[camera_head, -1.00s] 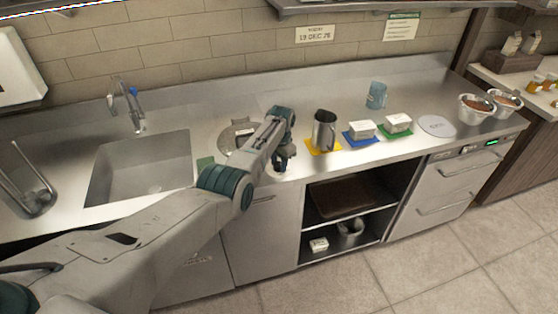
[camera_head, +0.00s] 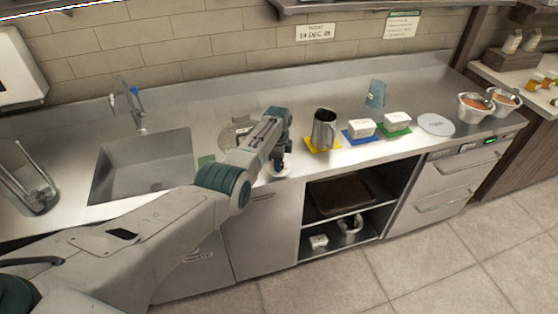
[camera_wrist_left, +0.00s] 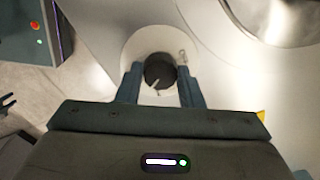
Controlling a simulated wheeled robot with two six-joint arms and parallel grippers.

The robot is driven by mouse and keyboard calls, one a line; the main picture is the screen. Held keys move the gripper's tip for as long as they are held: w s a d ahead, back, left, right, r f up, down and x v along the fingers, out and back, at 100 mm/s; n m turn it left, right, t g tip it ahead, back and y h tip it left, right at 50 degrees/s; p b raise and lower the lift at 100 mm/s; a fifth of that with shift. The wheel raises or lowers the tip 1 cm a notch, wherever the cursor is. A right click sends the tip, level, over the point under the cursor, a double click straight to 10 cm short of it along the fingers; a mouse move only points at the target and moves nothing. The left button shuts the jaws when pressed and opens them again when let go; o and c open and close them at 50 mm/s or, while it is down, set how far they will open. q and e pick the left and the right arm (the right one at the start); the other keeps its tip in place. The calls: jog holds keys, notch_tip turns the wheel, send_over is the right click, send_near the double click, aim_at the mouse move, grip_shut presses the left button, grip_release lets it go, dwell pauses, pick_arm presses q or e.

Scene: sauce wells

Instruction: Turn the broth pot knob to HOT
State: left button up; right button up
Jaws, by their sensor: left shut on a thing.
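The knob (camera_wrist_left: 158,72) is dark and round with a pale pointer line, set on a pale round plate in the left wrist view. The pointer slants toward the lower left of that picture. My left gripper (camera_wrist_left: 160,84) is shut on the knob, one finger on each side. In the head view my left gripper (camera_head: 279,160) is low over the counter's front edge and hides the knob. The broth pot's round lid (camera_head: 228,137) is behind my arm, partly hidden. A round metal edge (camera_wrist_left: 283,18) shows at the wrist view's upper right. The HOT mark is not readable.
A steel pitcher (camera_head: 324,131) on a yellow mat is close to the right of my gripper. White tubs (camera_head: 361,128) on coloured mats and a blue cup (camera_head: 376,94) stand farther right. The sink (camera_head: 143,165) is to the left. An open shelf (camera_head: 342,222) is below.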

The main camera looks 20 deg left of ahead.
pick_arm(q)
jog(key=m, duration=0.5)
jog(key=shift+w+a+r+m, duration=0.1)
jog(key=shift+w+r+m, duration=0.1)
jog(key=shift+m, duration=0.1)
dwell(0.5)
jog(key=o, duration=0.9)
jog(key=shift+o, duration=0.3)
jog(key=shift+s+f, duration=0.1)
jog(key=shift+s, duration=0.05)
jog(key=shift+r, duration=0.6)
notch_tip(320, 180, up, 10)
jog(key=b, duration=0.1)
jog(key=shift+s+f+b, duration=0.15)
jog(key=shift+s+b, duration=0.1)
jog(key=shift+b, duration=0.05)
jog(key=shift+s+a+f, duration=0.1)
jog(key=shift+f, duration=0.05)
